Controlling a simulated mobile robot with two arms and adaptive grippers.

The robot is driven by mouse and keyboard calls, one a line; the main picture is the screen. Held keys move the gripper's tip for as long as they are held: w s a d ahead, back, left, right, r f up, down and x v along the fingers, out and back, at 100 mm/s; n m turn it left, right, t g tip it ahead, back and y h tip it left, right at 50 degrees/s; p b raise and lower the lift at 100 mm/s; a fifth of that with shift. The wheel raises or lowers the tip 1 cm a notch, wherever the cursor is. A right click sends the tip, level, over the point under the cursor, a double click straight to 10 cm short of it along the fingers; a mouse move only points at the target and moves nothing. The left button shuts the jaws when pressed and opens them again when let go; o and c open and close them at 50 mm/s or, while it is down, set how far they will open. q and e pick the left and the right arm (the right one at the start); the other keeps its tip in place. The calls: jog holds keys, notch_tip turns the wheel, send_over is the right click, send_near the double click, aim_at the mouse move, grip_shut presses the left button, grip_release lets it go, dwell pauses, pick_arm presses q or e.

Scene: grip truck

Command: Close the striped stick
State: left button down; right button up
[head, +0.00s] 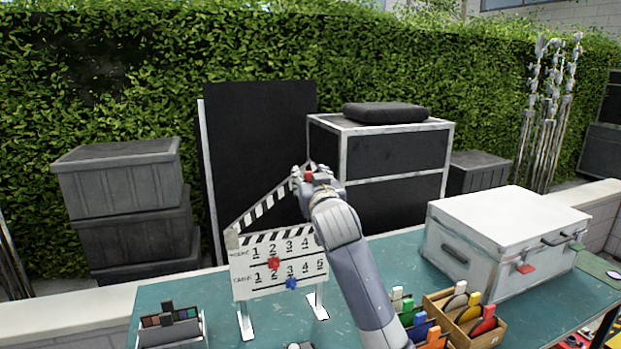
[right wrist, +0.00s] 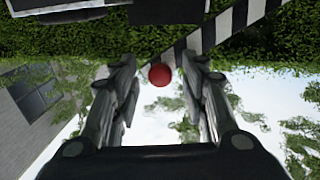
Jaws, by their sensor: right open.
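A white clapperboard (head: 280,268) with numbers and red and blue marks stands upright on a stand on the green table. Its striped stick (head: 262,207) is raised, hinged at the left and slanting up to the right. My right gripper (head: 304,176) is at the raised end of the stick, by a red knob. In the right wrist view the striped stick (right wrist: 228,30) runs diagonally behind the red knob (right wrist: 160,75), which sits between the two open fingers. I cannot tell whether the fingers touch it. My left gripper is not in view.
A white case (head: 500,240) stands at the right on the green table (head: 385,262). A wooden holder (head: 480,340) with coloured items is at the front. A small palette stand (head: 170,328) is at the front left. Dark boxes and a black panel (head: 260,140) stand behind.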

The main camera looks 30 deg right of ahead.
jog(key=shift+c, duration=0.2)
grip_shut()
jog(key=shift+f, duration=0.1)
jog(key=d+f+m+b, duration=0.2)
jog(key=f+m, duration=0.1)
jog(key=f, duration=0.3)
jog(key=s+d+f+m+g+y+b, duration=0.1)
jog(key=d+f+m, duration=0.1)
jog(key=f, duration=0.5)
jog(key=shift+f+m+b, duration=0.3)
jog(key=shift+m+b, duration=0.1)
jog(key=shift+m, duration=0.5)
jog(key=shift+d+f, duration=0.1)
